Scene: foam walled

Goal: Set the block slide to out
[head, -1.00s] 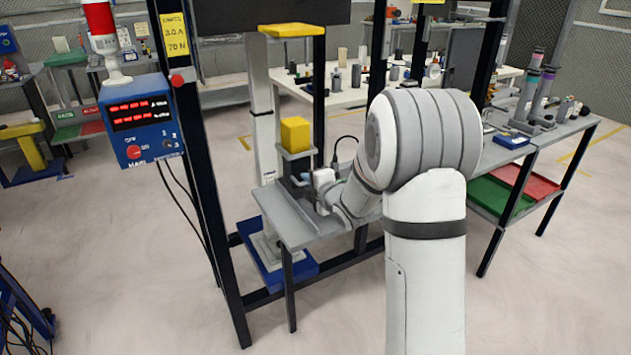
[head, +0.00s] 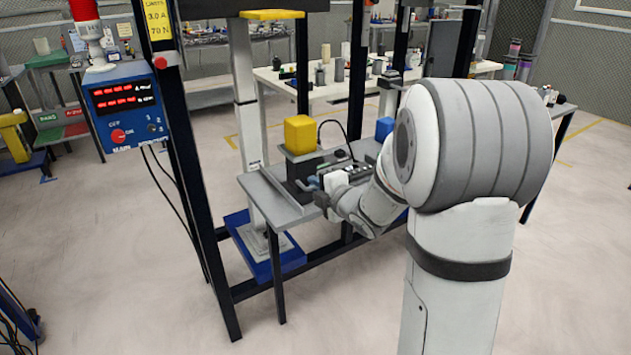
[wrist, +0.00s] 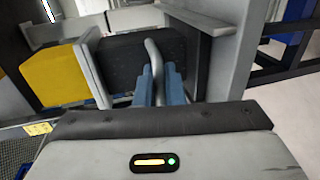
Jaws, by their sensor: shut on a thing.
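The block slide carries a yellow block (head: 300,134) on a grey and dark carriage at the near table in the head view. The yellow block also shows at the left of the wrist view (wrist: 55,76), beside a grey upright plate. My gripper (head: 320,193) is at the front of the slide, low beside the carriage. In the wrist view its blue fingers (wrist: 158,86) are shut on a curved grey handle (wrist: 153,58), which stands in front of a dark block (wrist: 138,62). The lower end of the handle is hidden by my gripper.
A blue control box (head: 126,103) hangs on the dark frame post at left. A yellow-topped grey column stands behind the slide. A blue object (head: 384,128) stands right of the slide, near my arm. Open floor lies in front of the table.

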